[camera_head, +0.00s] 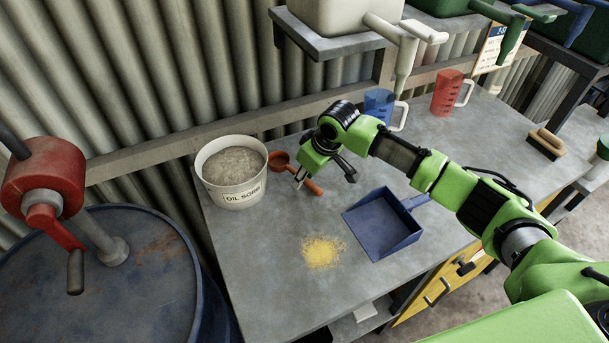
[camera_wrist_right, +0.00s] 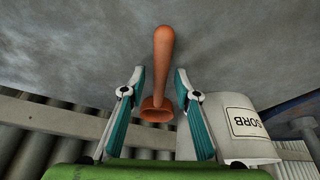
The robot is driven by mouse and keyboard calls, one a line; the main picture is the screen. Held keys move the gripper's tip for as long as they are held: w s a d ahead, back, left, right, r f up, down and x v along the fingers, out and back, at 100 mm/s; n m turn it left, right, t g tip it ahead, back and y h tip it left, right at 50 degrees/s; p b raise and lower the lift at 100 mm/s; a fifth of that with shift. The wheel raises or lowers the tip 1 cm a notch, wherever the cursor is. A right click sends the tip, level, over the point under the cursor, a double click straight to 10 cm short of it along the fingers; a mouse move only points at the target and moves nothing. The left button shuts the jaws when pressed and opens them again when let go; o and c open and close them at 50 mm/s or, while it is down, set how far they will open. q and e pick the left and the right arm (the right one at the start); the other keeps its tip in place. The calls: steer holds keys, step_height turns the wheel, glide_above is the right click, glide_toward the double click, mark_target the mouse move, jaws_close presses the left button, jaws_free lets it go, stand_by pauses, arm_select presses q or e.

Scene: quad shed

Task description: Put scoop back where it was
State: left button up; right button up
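The orange scoop (camera_head: 281,160) lies on the grey workbench (camera_head: 265,268) just right of the white "OIL SORB" tub (camera_head: 236,190), its bowl near the tub and its handle pointing toward the front right. My right gripper (camera_head: 325,177) is low over the handle. In the right wrist view, the open fingers (camera_wrist_right: 159,78) stand on either side of the scoop (camera_wrist_right: 163,55), with gaps showing on both sides. The tub also shows there at the right (camera_wrist_right: 236,128). It holds grey granules. My left gripper is not in view.
A yellow spill (camera_head: 322,252) and a blue dustpan (camera_head: 383,226) lie in front of the gripper. Blue (camera_head: 379,104) and red (camera_head: 447,95) jugs and a brush (camera_head: 546,143) stand farther back. A blue drum (camera_head: 120,275) with a red pump is at left.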

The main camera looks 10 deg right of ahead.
steer(key=shift+r, duration=0.1)
steer(key=shift+r, duration=0.4)
steer(key=b+v, duration=0.1)
steer(key=v, duration=1)
steer(key=shift+r+b, duration=0.15)
steer(key=shift+b, duration=0.25)
steer(key=shift+s, duration=0.1)
